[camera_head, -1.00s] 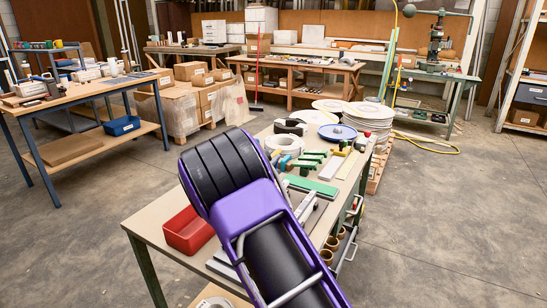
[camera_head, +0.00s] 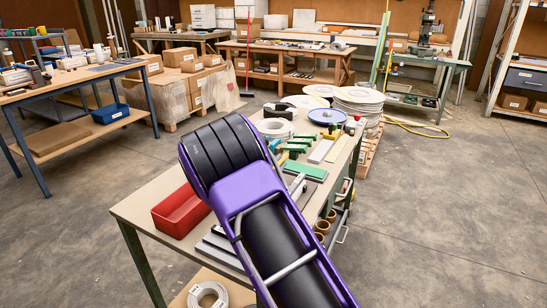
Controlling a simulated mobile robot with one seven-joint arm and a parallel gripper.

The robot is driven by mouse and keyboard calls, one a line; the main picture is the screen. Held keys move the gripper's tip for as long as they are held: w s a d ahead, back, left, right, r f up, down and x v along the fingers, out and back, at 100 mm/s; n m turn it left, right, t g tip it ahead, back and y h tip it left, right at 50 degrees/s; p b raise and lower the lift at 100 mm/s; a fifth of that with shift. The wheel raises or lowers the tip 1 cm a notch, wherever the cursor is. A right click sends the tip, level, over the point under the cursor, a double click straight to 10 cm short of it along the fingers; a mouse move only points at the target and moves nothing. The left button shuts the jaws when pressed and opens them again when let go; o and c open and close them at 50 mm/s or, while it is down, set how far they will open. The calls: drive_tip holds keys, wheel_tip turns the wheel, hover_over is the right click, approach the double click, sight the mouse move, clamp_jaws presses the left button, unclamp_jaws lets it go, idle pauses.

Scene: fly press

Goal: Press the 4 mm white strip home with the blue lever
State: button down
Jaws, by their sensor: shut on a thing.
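My purple and black arm (camera_head: 262,205) fills the middle of the head view, across the workbench (camera_head: 150,195). My gripper is out of sight, so what it holds is not shown. A pale strip (camera_head: 321,150) lies flat on the bench beside a yellowish strip (camera_head: 338,147); I cannot tell whether the pale one is the 4 mm white strip. I cannot make out the fly press or its blue lever. My arm hides part of the bench.
A red tray (camera_head: 180,210) stands at the bench's left. A green block (camera_head: 305,170), green-handled tools (camera_head: 298,146), a blue disc (camera_head: 328,116) and stacked white discs (camera_head: 360,97) lie toward the far end. Open concrete floor (camera_head: 440,220) is to the right.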

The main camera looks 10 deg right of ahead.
drive_tip(key=shift+s+d+f+m, duration=0.2)
drive_tip(key=shift+d+f+m, duration=0.15)
drive_tip(key=shift+f+m, duration=0.35)
drive_tip(key=shift+f, duration=0.15)
drive_tip(key=c, duration=0.8)
unclamp_jaws()
drive_tip(key=shift+d, duration=0.1)
drive_tip(key=p+v, duration=0.1)
drive_tip(key=v, duration=1.6)
drive_tip(key=shift+s+a, duration=0.2)
drive_tip(key=shift+a, duration=0.05)
